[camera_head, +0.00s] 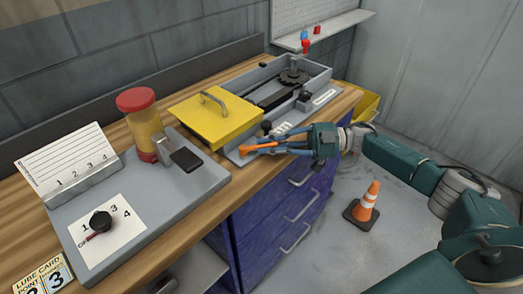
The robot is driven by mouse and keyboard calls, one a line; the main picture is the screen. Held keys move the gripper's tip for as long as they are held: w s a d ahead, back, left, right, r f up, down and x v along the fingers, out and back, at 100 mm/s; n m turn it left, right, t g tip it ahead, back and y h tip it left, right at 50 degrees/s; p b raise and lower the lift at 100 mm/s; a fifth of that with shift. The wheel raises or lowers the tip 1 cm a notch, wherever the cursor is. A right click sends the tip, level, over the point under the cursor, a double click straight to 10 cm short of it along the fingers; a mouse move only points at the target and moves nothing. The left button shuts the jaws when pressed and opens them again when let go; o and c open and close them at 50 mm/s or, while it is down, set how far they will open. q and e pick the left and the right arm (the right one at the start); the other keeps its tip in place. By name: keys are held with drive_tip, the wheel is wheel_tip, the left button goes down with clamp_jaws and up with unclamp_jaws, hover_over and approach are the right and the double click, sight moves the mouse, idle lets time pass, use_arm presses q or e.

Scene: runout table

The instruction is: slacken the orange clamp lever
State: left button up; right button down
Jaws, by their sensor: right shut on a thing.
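The orange clamp lever (257,148) lies low at the front of the grey machine tray (234,157), beside the yellow cover. My right gripper (283,147) comes in from the right and is shut on the lever, with its fingers around the lever's right part. The fingers hide some of the lever, and its pivot is hard to make out. My left gripper is out of view.
A yellow cover (215,118) with a handle sits beside the open tray with a gear (293,77). A red-capped jar (145,122) and a dial panel (125,222) stand at left. Blue drawers (280,215) are below. An orange cone (368,203) stands on the floor.

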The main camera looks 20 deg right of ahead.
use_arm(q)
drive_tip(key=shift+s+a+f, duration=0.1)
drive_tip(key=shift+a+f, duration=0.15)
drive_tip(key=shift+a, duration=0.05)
use_arm(e)
drive_tip(key=shift+w+r, duration=0.15)
drive_tip(key=shift+r, duration=0.2)
drive_tip(key=c, duration=1.8)
unclamp_jaws()
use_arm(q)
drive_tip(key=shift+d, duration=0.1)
use_arm(e)
drive_tip(key=shift+o, duration=0.2)
drive_tip(key=shift+f, duration=0.1)
drive_tip(key=shift+d, duration=0.2)
drive_tip(key=v, duration=1.1)
drive_tip(key=shift+d, duration=0.35)
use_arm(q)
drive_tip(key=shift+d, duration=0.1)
